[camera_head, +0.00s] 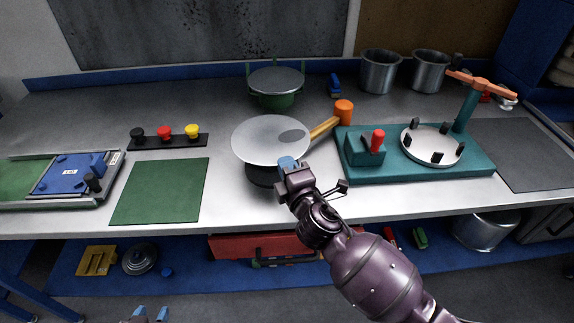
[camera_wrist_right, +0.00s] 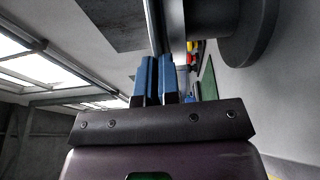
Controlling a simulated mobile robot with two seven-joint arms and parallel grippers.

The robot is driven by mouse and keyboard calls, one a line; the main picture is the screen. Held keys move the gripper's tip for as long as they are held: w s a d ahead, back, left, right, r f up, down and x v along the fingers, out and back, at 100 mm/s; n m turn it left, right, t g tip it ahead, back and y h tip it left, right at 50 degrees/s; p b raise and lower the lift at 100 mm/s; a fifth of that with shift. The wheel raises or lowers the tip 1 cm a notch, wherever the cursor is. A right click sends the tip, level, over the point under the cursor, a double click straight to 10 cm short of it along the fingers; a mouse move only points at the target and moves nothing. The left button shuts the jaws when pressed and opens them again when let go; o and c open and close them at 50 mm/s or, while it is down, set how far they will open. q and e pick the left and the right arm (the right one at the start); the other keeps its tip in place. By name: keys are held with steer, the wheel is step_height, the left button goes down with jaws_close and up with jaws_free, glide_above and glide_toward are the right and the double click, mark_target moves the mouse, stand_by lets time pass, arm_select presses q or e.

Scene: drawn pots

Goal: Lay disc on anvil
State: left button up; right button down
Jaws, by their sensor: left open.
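A wide pale grey disc (camera_head: 262,140) lies roughly level over a black round stand (camera_head: 262,175), which looks like the anvil. The disc hides the stand's top, so I cannot tell from the head view whether they touch. My right gripper (camera_head: 288,163) is at the disc's near edge. In the right wrist view its blue fingers (camera_wrist_right: 157,78) are close together, with the thin disc edge seemingly between them, and the grey stand (camera_wrist_right: 245,35) is close to the right. My left gripper (camera_head: 150,314) is open and low at the bottom edge, apart from the disc.
A mallet with an orange head (camera_head: 343,112) has its handle partly behind the disc. A teal fixture (camera_head: 470,165) with a clamped plate stands right. A green mat (camera_head: 160,190) and a knob rack (camera_head: 168,142) are left.

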steer(key=shift+f, duration=0.3)
steer(key=c, duration=1.3)
jaws_free()
steer(key=shift+o, duration=0.2)
steer(key=shift+s, duration=0.1)
steer(key=v, duration=1)
steer(key=shift+s+b, duration=0.35)
steer(key=shift+b, duration=0.1)
